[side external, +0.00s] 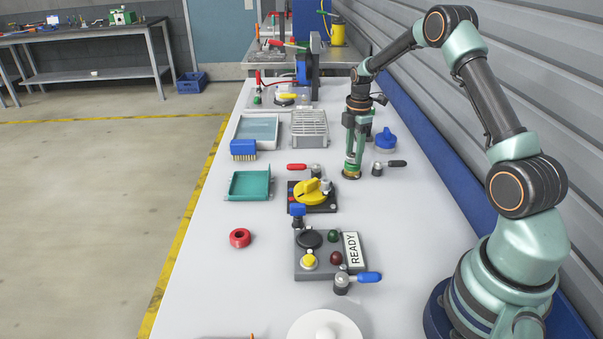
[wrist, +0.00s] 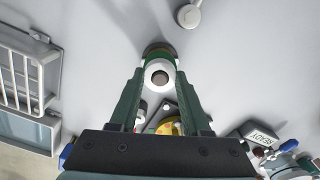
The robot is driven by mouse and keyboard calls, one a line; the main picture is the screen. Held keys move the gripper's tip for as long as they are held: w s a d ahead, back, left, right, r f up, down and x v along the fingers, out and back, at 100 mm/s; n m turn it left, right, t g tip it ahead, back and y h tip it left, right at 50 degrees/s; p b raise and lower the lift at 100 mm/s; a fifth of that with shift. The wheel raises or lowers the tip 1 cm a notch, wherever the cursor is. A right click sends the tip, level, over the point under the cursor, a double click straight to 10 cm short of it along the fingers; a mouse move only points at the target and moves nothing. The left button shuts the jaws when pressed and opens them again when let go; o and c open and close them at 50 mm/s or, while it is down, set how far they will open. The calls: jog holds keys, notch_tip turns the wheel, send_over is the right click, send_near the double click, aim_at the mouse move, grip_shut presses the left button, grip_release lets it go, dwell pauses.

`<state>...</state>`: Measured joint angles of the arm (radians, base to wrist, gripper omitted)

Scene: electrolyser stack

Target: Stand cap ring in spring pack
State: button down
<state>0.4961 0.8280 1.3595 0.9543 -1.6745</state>
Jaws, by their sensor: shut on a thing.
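My gripper (side external: 353,162) points straight down over the far right part of the white table. Its green fingers, also in the wrist view (wrist: 160,78), are shut on a small round piece, apparently the cap ring (wrist: 160,66), with a white ring-shaped top and a dark centre. A dark green round part with a brownish edge (wrist: 158,47) shows beyond it; I cannot tell if this belongs to the held piece or is the spring pack. In the side view a brass-coloured base (side external: 351,175) shows under the fingertips, at or very near the table.
A black-handled valve (side external: 390,165) and blue knob (side external: 385,139) stand right of my gripper. A yellow rotary switch (side external: 310,193) and red-handled valve (side external: 303,168) stand nearby at left. A grey slatted rack (side external: 309,128), teal tray (side external: 249,184) and red ring (side external: 240,238) lie farther left.

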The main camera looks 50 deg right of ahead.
jog(key=shift+f, duration=0.15)
jog(key=shift+c, duration=1.4)
grip_release()
notch_tip(320, 180, up, 12)
